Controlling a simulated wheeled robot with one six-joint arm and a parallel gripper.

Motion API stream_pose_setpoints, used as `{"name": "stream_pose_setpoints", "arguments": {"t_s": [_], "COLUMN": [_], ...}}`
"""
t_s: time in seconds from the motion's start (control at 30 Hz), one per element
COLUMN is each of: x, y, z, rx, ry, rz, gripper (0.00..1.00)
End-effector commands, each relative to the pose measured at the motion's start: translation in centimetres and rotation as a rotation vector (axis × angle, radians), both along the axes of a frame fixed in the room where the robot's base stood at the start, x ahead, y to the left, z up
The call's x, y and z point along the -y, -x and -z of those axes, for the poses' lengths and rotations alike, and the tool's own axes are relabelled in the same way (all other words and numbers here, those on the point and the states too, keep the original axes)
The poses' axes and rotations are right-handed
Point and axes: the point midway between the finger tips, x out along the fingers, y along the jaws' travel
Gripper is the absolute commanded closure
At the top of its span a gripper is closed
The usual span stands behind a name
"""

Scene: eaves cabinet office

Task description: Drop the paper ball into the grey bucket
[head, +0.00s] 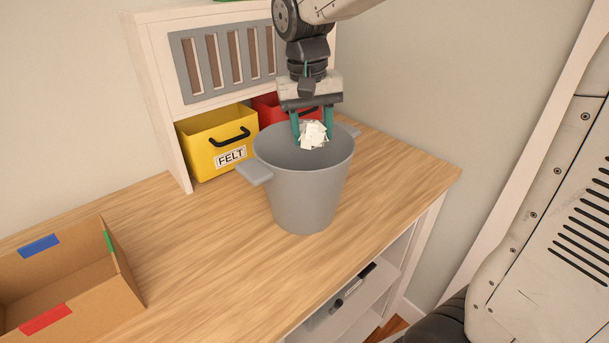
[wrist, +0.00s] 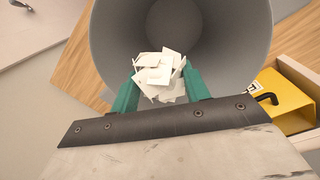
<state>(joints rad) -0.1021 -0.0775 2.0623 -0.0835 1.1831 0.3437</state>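The paper ball (head: 313,135) is white and crumpled, and it sits between the teal fingers of my gripper (head: 312,127). The wrist view also shows the paper ball (wrist: 160,76) between both fingertips (wrist: 160,92), which appear to touch its sides. The grey bucket (head: 305,198) stands upright on the wooden worktop, with a handle on each side. My gripper points down over its mouth, and the ball is at about rim height in the head view. In the wrist view the bucket's inside wall (wrist: 240,30) surrounds the ball, and the visible part of the bottom looks empty.
A yellow bin labelled FELT (head: 215,140) and a red bin (head: 270,108) sit in the white cabinet (head: 158,90) behind the bucket. An open cardboard box (head: 75,290) stands at the left. The wooden worktop (head: 200,240) between box and bucket is clear.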

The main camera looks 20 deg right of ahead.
Motion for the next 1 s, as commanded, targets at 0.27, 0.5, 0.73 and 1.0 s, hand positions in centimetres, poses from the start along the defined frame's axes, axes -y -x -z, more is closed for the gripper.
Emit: {"name": "stream_pose_setpoints", "arguments": {"t_s": [0.27,0.5,0.73,1.0], "x": [0.0,-0.1,-0.4,-0.6], "y": [0.0,-0.1,-0.1,-0.2], "z": [0.0,-1.6,-5.5,-7.8], "rx": [0.000,0.003,0.003,0.000], "ry": [0.000,0.000,0.000,0.000], "rz": [0.000,0.000,0.000,0.000], "gripper": [0.31,0.31,0.31,0.31]}}
